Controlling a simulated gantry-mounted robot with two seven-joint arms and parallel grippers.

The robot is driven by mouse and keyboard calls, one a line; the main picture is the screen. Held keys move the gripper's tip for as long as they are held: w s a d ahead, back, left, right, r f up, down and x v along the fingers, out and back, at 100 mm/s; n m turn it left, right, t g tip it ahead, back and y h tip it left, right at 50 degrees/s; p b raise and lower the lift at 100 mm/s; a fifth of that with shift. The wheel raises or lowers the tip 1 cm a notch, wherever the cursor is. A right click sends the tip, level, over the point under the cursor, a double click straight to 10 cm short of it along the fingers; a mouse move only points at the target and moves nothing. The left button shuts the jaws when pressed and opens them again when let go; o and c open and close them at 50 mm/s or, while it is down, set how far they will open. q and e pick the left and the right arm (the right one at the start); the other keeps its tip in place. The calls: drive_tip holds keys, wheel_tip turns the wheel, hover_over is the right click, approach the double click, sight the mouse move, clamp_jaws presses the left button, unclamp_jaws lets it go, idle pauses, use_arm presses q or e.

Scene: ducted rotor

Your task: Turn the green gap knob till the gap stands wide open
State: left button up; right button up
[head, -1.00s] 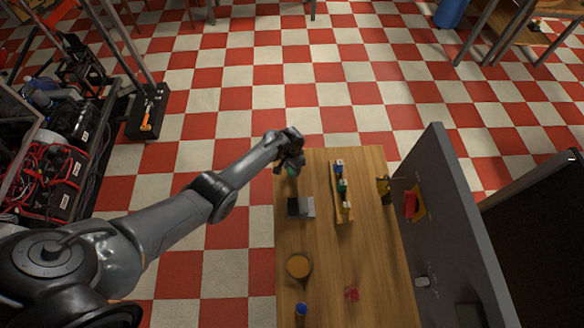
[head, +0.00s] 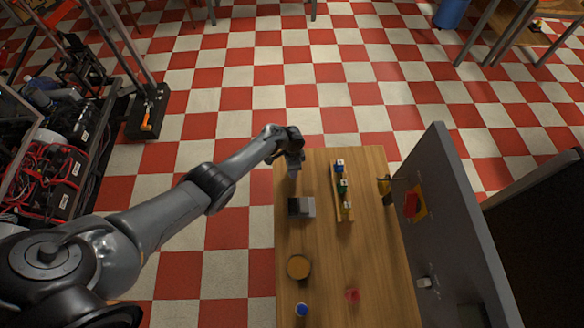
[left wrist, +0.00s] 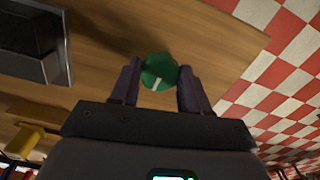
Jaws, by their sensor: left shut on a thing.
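The green knob (left wrist: 160,71) shows in the left wrist view as a round disc with a white line that points toward the lower edge of the picture. My left gripper (left wrist: 159,85) is shut on it, one dark finger on each side. In the head view my left gripper (head: 293,164) points down at the far left corner of the wooden table, and the knob is hidden behind it. A dark block with a grey plate (head: 302,207) stands nearer on the table; I cannot tell whether it holds the gap. My right gripper is not in view.
A yellow rail (head: 341,197) with small blue-, green- and white-topped pieces lies right of the gripper. An orange disc (head: 299,267), a blue cap (head: 301,310) and a red piece (head: 352,295) are nearer.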

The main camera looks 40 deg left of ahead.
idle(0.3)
use_arm(q)
drive_tip(key=o, duration=1.1)
drive_tip(key=shift+c, duration=0.2)
drive_tip(key=shift+r, duration=0.1)
wheel_tip(320, 180, up, 11)
drive_tip(key=p, duration=0.4)
drive_tip(key=shift+f, duration=0.2)
